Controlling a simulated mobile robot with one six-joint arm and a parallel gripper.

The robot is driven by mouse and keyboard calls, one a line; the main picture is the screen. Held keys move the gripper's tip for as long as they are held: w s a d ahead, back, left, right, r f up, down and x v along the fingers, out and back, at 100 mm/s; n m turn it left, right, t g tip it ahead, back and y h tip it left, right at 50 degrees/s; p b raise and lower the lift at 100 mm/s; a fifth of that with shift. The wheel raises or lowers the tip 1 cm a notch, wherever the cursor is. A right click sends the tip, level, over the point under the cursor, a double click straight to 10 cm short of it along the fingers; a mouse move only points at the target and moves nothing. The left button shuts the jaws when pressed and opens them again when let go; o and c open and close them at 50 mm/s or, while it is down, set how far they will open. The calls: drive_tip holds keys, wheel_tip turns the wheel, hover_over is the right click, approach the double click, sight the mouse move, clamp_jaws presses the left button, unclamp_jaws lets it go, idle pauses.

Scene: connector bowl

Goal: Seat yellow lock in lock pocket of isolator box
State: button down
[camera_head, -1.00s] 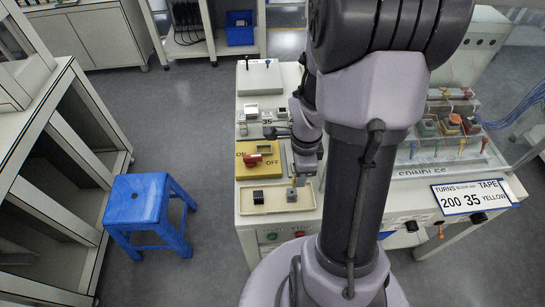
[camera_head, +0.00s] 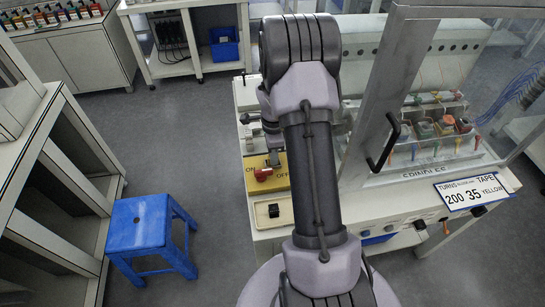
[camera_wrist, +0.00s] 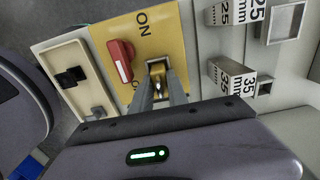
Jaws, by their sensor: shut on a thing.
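The yellow isolator box (camera_wrist: 137,34) has a red switch handle (camera_wrist: 121,60) and ON/OFF lettering; it also shows in the head view (camera_head: 278,184). In the wrist view my gripper (camera_wrist: 158,82) reaches over the box, to the right of the handle. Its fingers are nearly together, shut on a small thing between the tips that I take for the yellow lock. A small dark-edged metallic opening (camera_wrist: 157,64), apparently the lock pocket, is at the fingertips. The fingers cover much of the lock, so I cannot tell whether it touches or enters the pocket.
Blocks marked 25 and 35 mm (camera_wrist: 232,77) stand right of the box. A framed clear panel with a black handle (camera_head: 383,142) stands right of my arm.

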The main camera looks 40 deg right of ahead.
drive_tip(key=shift+r, duration=0.15)
drive_tip(key=c, duration=1.3)
unclamp_jaws()
drive_tip(key=shift+f, duration=0.2)
